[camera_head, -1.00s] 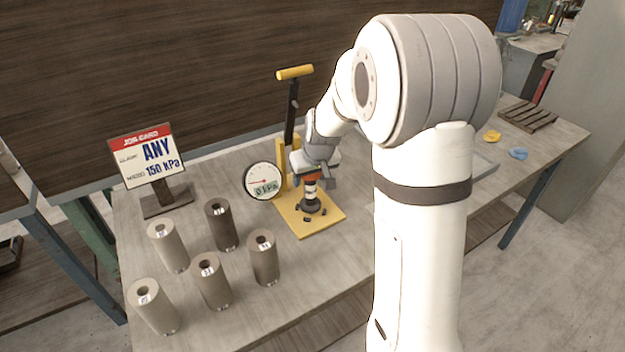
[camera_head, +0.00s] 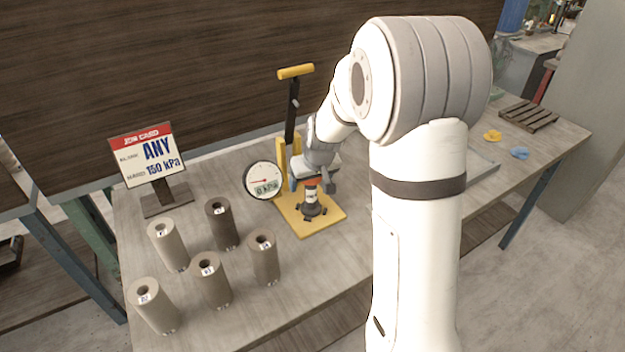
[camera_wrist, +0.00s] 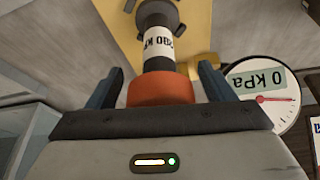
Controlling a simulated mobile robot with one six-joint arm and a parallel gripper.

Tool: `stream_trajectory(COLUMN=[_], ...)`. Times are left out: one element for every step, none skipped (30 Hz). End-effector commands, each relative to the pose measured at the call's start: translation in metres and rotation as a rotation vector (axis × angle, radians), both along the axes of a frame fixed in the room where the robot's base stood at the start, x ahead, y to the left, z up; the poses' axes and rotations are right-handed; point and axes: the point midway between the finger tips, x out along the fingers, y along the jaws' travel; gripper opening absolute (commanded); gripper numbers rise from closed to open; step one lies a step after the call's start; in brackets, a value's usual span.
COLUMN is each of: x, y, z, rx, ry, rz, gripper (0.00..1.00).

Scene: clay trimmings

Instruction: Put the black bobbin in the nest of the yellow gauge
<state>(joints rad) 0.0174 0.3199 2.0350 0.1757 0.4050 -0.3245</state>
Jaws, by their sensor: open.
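The black bobbin (camera_head: 311,192), with a white label band and an orange top, stands upright in the dark nest (camera_head: 312,210) on the base of the yellow gauge (camera_head: 330,223). It also shows in the wrist view (camera_wrist: 158,45), its orange end nearest to me. My gripper (camera_head: 311,186) is open just above and around the orange top, one finger on each side. In the wrist view my gripper (camera_wrist: 160,84) shows gaps between both fingers and the bobbin. The bobbin's lower end is hidden in the nest. The gauge's dial (camera_head: 262,181) reads 0 kPa.
Several grey-brown cylinders (camera_head: 211,281) stand at the left front. A job card (camera_head: 147,157) reading "ANY" and "150 kPa" stands behind them. The gauge's yellow pump handle (camera_head: 295,72) rises behind my gripper. A tray (camera_head: 484,166) lies to the right.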

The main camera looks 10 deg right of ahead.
Motion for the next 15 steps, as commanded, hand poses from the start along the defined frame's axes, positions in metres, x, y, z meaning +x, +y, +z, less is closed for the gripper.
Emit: stream_trajectory(x=[0.000,0.000,0.000,-0.002,-0.003,-0.005,-0.007,-0.009,-0.013,-0.015,-0.018,-0.021,-0.024,-0.026,-0.029], y=[0.000,0.000,0.000,-0.001,-0.001,-0.001,-0.002,-0.002,-0.003,-0.003,-0.004,-0.004,-0.005,-0.005,-0.006], z=[0.002,0.003,0.005,0.008,0.012,0.018,0.022,0.028,0.036,0.043,0.049,0.057,0.063,0.069,0.076], rx=[0.000,0.000,0.000,0.000,0.000,0.000,0.000,0.000,0.000,0.000,0.000,0.000,0.000,0.000,0.000], ry=[0.000,0.000,-0.001,-0.002,-0.003,-0.005,-0.005,-0.005,-0.006,-0.006,-0.006,-0.006,-0.006,-0.006,-0.005], rz=[0.000,0.000,0.000,0.000,0.000,0.000,-0.001,-0.001,-0.002,-0.002,-0.002,-0.002,-0.002,-0.001,-0.001], gripper=[0.75,0.75,0.75,0.75,0.75,0.75,0.75,0.75,0.75,0.75,0.75,0.75,0.75,0.75,0.75])
